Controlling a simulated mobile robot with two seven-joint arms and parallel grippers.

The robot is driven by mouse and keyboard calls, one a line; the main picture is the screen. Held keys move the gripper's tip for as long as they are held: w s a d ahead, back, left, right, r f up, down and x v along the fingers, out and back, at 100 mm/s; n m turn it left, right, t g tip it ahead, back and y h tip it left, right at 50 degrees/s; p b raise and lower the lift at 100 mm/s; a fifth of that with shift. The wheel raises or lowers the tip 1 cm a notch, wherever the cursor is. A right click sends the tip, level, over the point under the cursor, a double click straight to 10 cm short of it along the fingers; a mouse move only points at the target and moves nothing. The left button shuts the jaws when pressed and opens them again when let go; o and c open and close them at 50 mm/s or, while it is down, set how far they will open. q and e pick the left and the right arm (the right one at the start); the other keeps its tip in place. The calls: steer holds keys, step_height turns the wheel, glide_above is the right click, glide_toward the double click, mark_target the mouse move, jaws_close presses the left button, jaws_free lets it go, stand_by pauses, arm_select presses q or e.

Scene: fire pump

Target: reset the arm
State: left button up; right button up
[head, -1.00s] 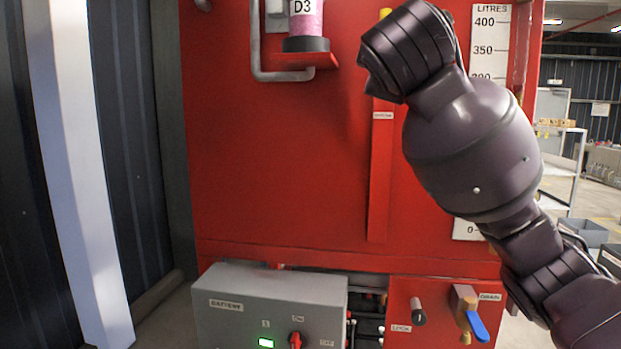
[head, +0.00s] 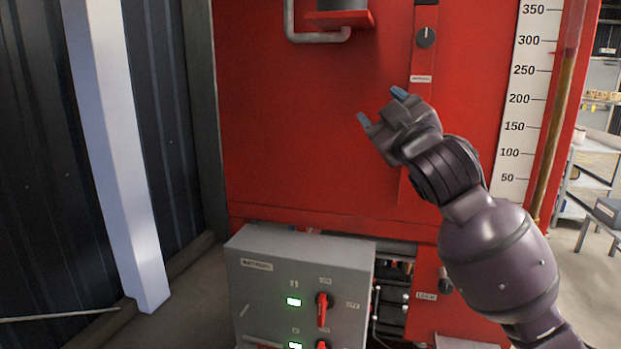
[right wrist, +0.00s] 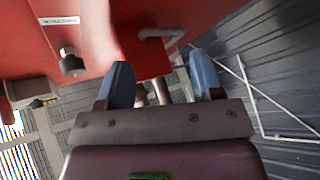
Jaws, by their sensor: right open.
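My right arm (head: 497,255) comes in from the lower right in the head view. My right gripper (head: 380,106) is in front of the red pump panel (head: 300,130), below and to the left of a dark round knob (head: 426,38). Its two blue-grey fingers are apart with nothing between them. In the right wrist view the open fingers (right wrist: 160,85) point toward red panel parts, a grey pipe and the dark wall. My left gripper is not in view.
A grey battery box (head: 300,285) with red rotary switches and green displays stands low in front. A white litre scale (head: 525,100) is on the right of the panel. A pale post (head: 115,150) and dark corrugated wall are at left. Shelving (head: 590,180) stands far right.

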steer(key=s+d+f+m+g+h, duration=0.1)
steer(key=s+d+f+m, duration=0.15)
steer(key=f, duration=0.95)
steer(key=s+d+f+m+g+h, duration=0.1)
steer(key=s+d+f+m, duration=0.15)
steer(key=f, duration=0.95)
steer(key=s+d+f+m+g+h, duration=0.15)
steer(key=d+f, duration=0.25)
steer(key=f, duration=0.7)
steer(key=s+d+f+m+g+h, duration=0.1)
steer(key=s+d+f+m+g, duration=0.1)
steer(key=s+f, duration=1)
steer(key=s+d+f+m+g+h, duration=0.2)
steer(key=s+d+f+g, duration=0.2)
steer(key=s+f, duration=0.9)
steer(key=shift+d+f, duration=0.25)
steer(key=shift+f, duration=0.6)
steer(key=shift+m+h, duration=0.25)
